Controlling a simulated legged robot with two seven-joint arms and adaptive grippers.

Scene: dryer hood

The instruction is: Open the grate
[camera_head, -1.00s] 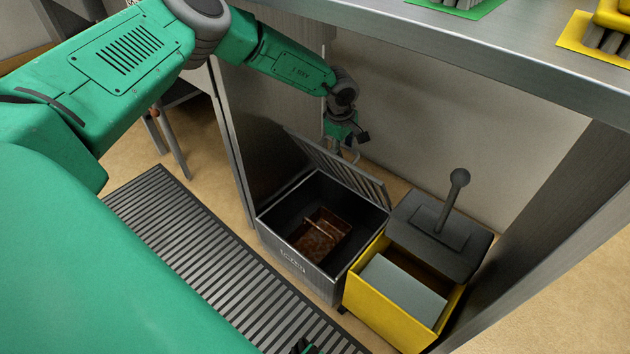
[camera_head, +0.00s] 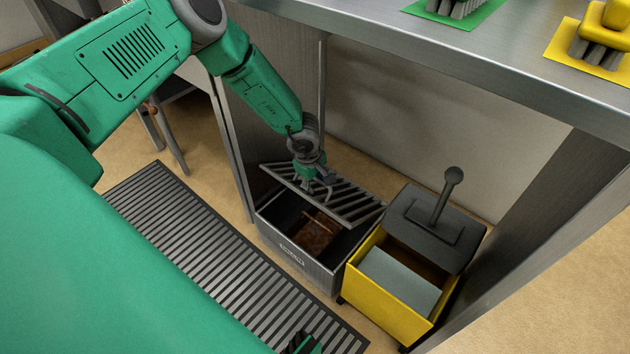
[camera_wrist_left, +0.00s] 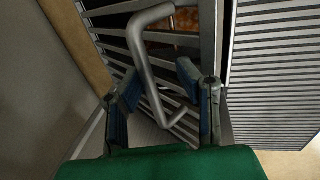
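The grate (camera_head: 352,207) is a dark slatted lid on a grey metal bin (camera_head: 300,262). It is tilted, partly raised over the bin, and the bin's front stays uncovered. My left gripper (camera_head: 320,195) is over the grate's upper face, at its handle. In the left wrist view, the bent grey handle (camera_wrist_left: 146,68) passes between the two blue-padded fingers of my left gripper (camera_wrist_left: 158,92). The fingers are apart, with gaps beside the handle. Only a small dark piece, apparently of my right gripper (camera_head: 303,344), shows at the bottom edge.
A rusty brown object (camera_head: 315,232) lies inside the bin. A yellow box (camera_head: 385,308) with a dark lid (camera_head: 435,228) and upright lever stands close on the right. A metal counter (camera_head: 400,50) overhangs behind. A floor grating (camera_head: 215,255) lies in front.

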